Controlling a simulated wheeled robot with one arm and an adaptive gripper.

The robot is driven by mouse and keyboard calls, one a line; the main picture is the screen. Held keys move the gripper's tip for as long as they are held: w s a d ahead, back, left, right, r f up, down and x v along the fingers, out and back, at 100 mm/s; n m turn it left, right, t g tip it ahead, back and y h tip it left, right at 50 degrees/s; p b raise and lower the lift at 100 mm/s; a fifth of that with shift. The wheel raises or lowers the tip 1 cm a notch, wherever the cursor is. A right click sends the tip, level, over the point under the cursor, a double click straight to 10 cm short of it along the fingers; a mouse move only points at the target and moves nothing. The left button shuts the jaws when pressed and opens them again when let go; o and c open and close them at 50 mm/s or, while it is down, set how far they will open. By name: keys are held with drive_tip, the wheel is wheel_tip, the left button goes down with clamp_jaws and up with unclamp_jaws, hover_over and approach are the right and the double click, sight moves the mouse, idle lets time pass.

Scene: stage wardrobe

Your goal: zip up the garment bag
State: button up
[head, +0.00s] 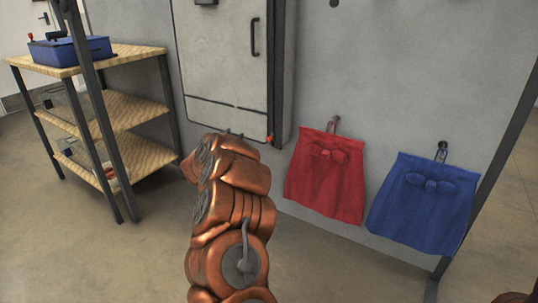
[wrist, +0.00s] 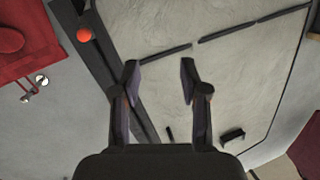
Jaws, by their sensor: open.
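No thing is plainly a garment bag with a zip. The closest is a pale grey upright panel (head: 222,60) with a dark handle (head: 255,37), a dark right edge and a broken dark line near its bottom. The panel fills the middle of the wrist view (wrist: 235,75). A small red ball (head: 269,139) sits at its lower right corner; it shows at upper left in the wrist view (wrist: 84,35). My gripper (wrist: 158,70) is open and empty in front of the panel, its fingertips near the dark line. In the head view my copper arm mostly hides the gripper.
A red bow-fronted cloth piece (head: 325,180) and a blue one (head: 423,205) hang on the grey wall right of my arm. A shelf unit (head: 135,110) with a blue box (head: 70,50) on top stands at left, behind a dark post. Floor in front is clear.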

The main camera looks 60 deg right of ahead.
sight(269, 137)
drive_tip(key=shift+s+d+f+m+g+h+b, duration=0.35)
drive_tip(key=shift+s+d+f+g+b, duration=0.45)
drive_tip(key=shift+s+d, duration=0.8)
drive_tip(key=shift+s+d+f+m+g+h+b, duration=0.3)
drive_tip(key=shift+s+d+f+g+b, duration=0.45)
drive_tip(key=shift+d, duration=1.5)
drive_tip(key=shift+s+d+f+m+g+h+b, duration=0.3)
drive_tip(key=shift+s+d+f+g+b, duration=0.25)
drive_tip(key=shift+s+d+f, duration=0.8)
drive_tip(key=shift+d+r, duration=0.25)
drive_tip(key=shift+d, duration=0.45)
drive_tip(key=shift+d+r, duration=0.25)
drive_tip(key=shift+d, duration=0.4)
drive_tip(key=shift+c, duration=0.2)
clamp_jaws()
